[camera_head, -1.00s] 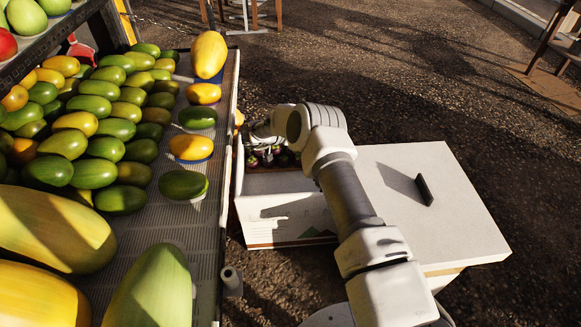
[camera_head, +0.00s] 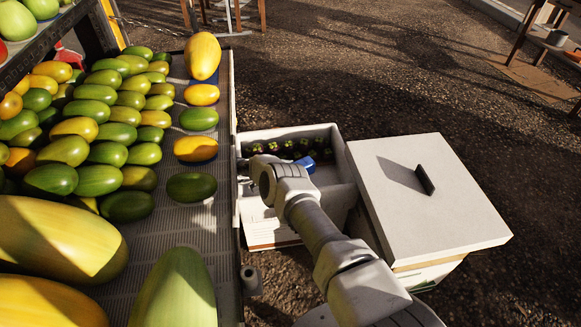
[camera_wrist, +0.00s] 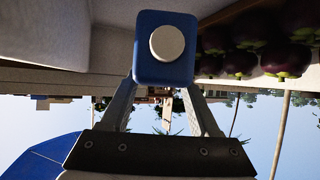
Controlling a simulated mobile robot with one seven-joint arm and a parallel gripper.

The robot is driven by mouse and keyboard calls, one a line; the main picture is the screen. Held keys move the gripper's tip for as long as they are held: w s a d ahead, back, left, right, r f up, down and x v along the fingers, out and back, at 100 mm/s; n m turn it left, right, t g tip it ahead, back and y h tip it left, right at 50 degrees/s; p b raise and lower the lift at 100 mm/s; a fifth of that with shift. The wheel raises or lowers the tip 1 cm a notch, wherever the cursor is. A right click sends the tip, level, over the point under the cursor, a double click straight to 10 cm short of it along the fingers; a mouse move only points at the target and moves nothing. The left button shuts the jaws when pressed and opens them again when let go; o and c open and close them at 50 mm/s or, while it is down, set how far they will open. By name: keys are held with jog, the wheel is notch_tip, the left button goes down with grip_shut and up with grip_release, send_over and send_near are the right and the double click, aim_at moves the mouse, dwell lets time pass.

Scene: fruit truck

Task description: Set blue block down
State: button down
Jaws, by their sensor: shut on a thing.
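My gripper (camera_wrist: 164,92) is shut on a blue block (camera_wrist: 165,74) with a round white disc on its face. The fingers grip it from both sides in the wrist view. In the head view a blue part of the block (camera_head: 306,163) shows just beyond my wrist, over the open white box (camera_head: 333,133). My arm hides the fingers there. I cannot tell whether the block touches the box.
Dark purple fruits (camera_head: 287,145) line the far side of the box; they also show close to the block in the wrist view (camera_wrist: 286,62). A closed white box (camera_head: 470,215) with a dark upright handle (camera_head: 424,179) stands at right. The fruit counter (camera_head: 215,232) borders the left.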

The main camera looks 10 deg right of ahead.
jog(key=shift+f+b, duration=1.45)
jog(key=shift+f, duration=1.1)
jog(key=shift+f, duration=0.6)
jog(key=shift+c, duration=0.2)
grip_release()
jog(key=shift+f, duration=0.1)
